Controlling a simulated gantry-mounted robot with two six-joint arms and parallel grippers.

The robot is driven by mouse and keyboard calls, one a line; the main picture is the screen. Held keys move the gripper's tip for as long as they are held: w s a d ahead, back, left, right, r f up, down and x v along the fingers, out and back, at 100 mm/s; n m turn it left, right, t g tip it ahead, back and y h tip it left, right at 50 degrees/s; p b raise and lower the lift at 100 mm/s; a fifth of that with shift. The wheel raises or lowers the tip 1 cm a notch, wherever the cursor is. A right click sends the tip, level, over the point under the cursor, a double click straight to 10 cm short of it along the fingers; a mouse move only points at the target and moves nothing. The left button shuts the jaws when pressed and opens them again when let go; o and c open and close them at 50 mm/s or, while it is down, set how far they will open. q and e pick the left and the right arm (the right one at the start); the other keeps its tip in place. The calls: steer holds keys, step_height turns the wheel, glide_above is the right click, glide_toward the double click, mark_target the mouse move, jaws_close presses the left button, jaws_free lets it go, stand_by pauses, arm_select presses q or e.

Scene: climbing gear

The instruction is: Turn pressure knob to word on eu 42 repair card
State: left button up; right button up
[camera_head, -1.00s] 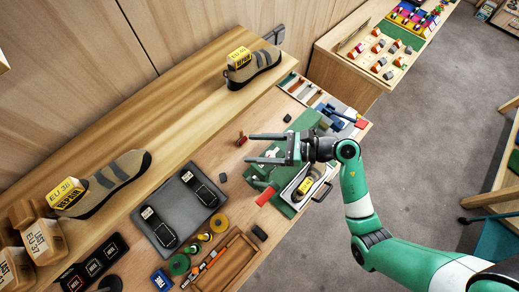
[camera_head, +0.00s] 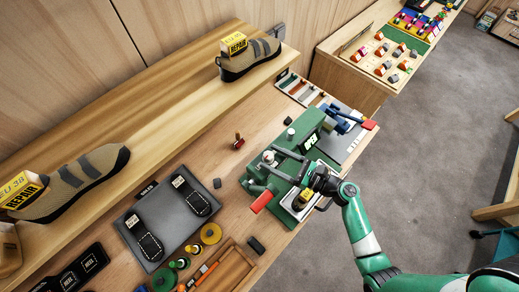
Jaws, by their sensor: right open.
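A green press (camera_head: 310,135) stands on the bench right of centre, with a red-ended lever (camera_head: 262,202) and a pale round knob (camera_head: 268,157) on top. I cannot read any setting on the knob. My right gripper (camera_head: 276,170) is open over the press, its dark fingers pointing left near the knob. I cannot tell whether they touch it. A yellow repair card (camera_head: 234,43) stands on the tan shoe (camera_head: 250,60) on the far shelf; its small print is too blurred to read surely. Another card (camera_head: 22,192), reading EU 38 REPAIR, is on the near shoe (camera_head: 80,180). My left gripper is out of view.
A grey mat (camera_head: 150,215) holds two dark soles left of the press. Tape rolls, a wooden tray (camera_head: 236,268) and a small dark block (camera_head: 256,245) lie in front. A red-topped stamp (camera_head: 238,141) stands behind the press. Bench between mat and press is mostly clear.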

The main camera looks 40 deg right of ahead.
mark_target(259, 155)
steer(key=x, duration=0.5)
steer(key=shift+w, duration=0.1)
jaws_close()
